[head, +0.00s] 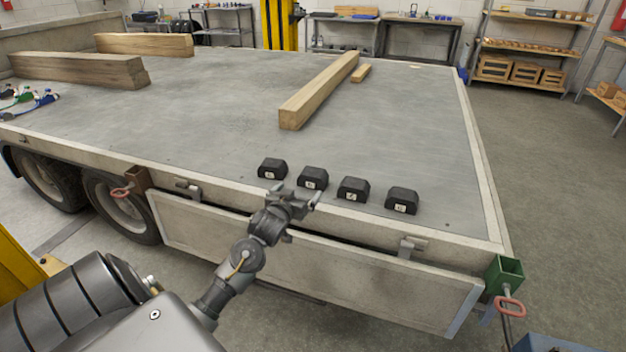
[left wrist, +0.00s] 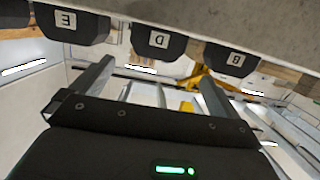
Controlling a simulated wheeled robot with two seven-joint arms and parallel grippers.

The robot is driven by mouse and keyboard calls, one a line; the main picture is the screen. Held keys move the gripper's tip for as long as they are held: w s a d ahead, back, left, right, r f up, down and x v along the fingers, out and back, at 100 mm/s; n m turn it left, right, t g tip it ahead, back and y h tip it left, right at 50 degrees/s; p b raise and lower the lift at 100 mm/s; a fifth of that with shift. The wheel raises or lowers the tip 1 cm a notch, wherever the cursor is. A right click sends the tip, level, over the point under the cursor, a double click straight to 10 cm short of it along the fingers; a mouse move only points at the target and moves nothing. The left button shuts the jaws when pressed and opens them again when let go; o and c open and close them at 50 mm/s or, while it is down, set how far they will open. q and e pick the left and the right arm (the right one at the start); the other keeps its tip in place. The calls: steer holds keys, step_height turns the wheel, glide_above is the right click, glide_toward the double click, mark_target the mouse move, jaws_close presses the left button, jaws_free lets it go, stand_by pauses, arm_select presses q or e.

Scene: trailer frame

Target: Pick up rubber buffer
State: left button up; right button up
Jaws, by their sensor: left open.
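Several black rubber buffers with white letter labels stand in a row on the grey trailer deck, near its front edge. In the head view they run from the leftmost buffer (head: 272,168) past the second buffer (head: 312,179) and third buffer (head: 353,189) to the rightmost buffer (head: 402,201). My left gripper (head: 297,194) is open and empty at the deck edge, just in front of the second buffer. The left wrist view is upside down. There, buffer D (left wrist: 158,42) shows beyond and between the open fingers, with buffer E (left wrist: 75,24) and buffer B (left wrist: 232,58) either side.
The trailer deck (head: 230,115) carries wooden beams, one long beam (head: 320,90) behind the buffers. A side panel with latches (head: 330,270) hangs below the deck edge, under my left arm. A green bracket (head: 505,275) marks the right corner.

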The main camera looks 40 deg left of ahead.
mark_target(310, 181)
arm_select(q)
steer(key=shift+b+x, duration=0.3)
steer(key=shift+x, duration=2.5)
arm_select(e)
steer(key=shift+w+a+r, duration=0.2)
steer(key=shift+w+r, duration=0.2)
steer(key=shift+r, duration=0.4)
arm_select(q)
steer(key=x, duration=0.4)
steer(key=shift+w+d+f, duration=0.1)
steer(key=shift+w+d, duration=0.05)
steer(key=shift+d, duration=0.1)
steer(key=shift+w+a+b, duration=0.2)
steer(key=shift+w+b, duration=0.1)
steer(key=shift+w, duration=0.15)
steer(key=c, duration=0.9)
steer(key=shift+c, duration=0.3)
arm_select(e)
steer(key=shift+w+r, duration=0.2)
steer(key=shift+r, duration=0.4)
steer(key=shift+w, duration=0.1)
